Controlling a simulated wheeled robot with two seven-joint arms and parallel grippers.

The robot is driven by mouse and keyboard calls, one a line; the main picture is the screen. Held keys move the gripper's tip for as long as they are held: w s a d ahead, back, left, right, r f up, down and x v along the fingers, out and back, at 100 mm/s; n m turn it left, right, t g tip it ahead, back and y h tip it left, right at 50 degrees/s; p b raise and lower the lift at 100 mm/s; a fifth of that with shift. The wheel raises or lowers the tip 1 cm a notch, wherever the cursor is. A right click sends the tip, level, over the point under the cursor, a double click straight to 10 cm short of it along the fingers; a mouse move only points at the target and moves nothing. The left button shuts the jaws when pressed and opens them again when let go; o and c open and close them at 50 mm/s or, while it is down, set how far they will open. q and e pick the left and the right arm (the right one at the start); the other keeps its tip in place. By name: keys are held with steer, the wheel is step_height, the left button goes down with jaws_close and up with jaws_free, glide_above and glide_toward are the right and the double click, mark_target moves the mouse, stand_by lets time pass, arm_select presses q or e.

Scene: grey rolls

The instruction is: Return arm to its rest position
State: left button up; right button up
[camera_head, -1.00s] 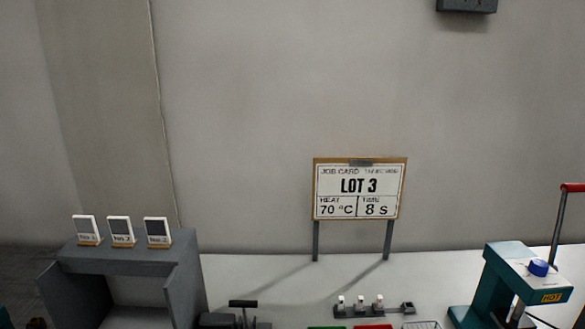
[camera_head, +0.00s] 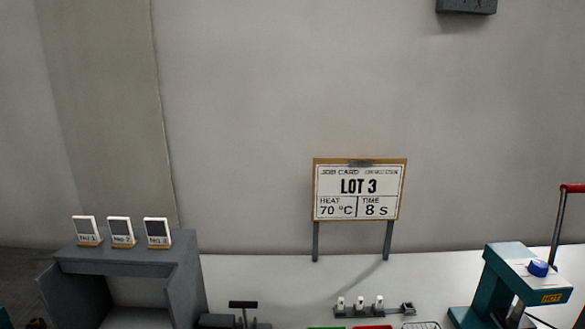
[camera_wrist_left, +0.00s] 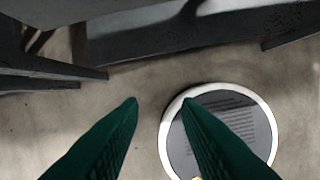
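My left gripper (camera_wrist_left: 160,100) shows in the left wrist view as two dark green fingers. They stand well apart with nothing between them, over a brown-grey floor. The right finger partly covers a round dark disc (camera_wrist_left: 240,125) with a white rim below it; I cannot tell what it is. In the head view neither gripper can be made out. A small teal patch sits in the bottom left corner, too cut off to identify.
Dark grey structures cross the top of the wrist view. In the head view, the white table (camera_head: 275,279) holds a grey cabinet (camera_head: 120,265), a LOT 3 job card (camera_head: 359,188), a small rack (camera_head: 372,310) and a teal press (camera_head: 500,275) with a raised red-tipped handle.

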arm_select(q)
steer(key=s+a+f+g, duration=0.1)
steer(key=s+a+f, duration=0.2)
steer(key=s+f, duration=1.4)
step_height(320, 180, down, 2)
steer(key=shift+s+f, duration=0.15)
steer(key=shift+s, duration=0.2)
stand_by(1.3)
